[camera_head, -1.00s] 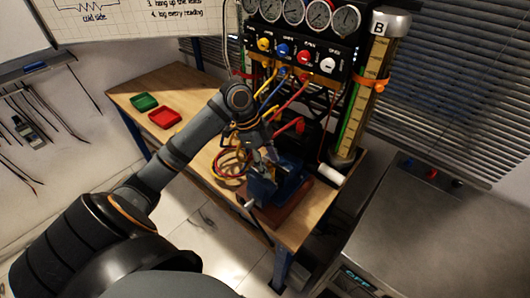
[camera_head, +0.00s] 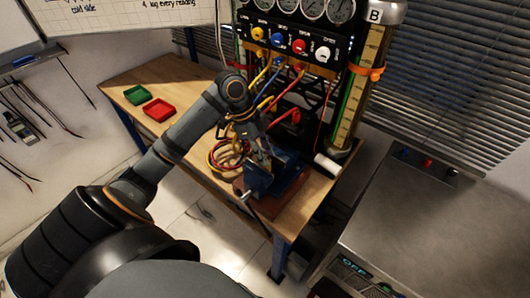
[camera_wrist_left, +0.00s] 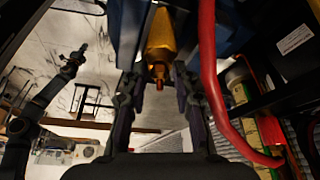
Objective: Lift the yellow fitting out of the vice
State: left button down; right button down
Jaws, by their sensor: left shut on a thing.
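The yellow fitting (camera_wrist_left: 160,40) stands between the two fingers of my left gripper (camera_wrist_left: 159,80) in the left wrist view. The left gripper is shut on it. Blue parts of the vice (camera_wrist_left: 128,28) show beside the fitting there. In the head view my left gripper (camera_head: 265,158) is down at the blue vice (camera_head: 287,180), and the fitting is mostly hidden behind it. I cannot tell whether the fitting is clear of the vice jaws. A dark arm, seemingly my right one, shows at the left of the wrist view, its gripper (camera_wrist_left: 73,60) too small to read.
A red hose (camera_wrist_left: 208,70) passes close to the right of the left gripper. Coiled red and yellow hoses (camera_head: 222,157) lie beside the vice. The gauge panel (camera_head: 290,42) stands behind. Green (camera_head: 136,94) and red (camera_head: 158,110) trays lie on the wooden table (camera_head: 185,75).

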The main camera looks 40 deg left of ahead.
pick_arm(q)
jog(key=shift+w+r+p, duration=0.15)
jog(key=shift+w+p, duration=0.2)
jog(key=shift+w, duration=0.05)
dwell(0.6)
jog(key=shift+r, duration=0.1)
jog(key=shift+r+p, duration=1.3)
jog(key=shift+p, duration=0.15)
jog(key=shift+r+p, duration=2.9)
jog(key=shift+p, duration=0.1)
jog(key=shift+f, duration=0.1)
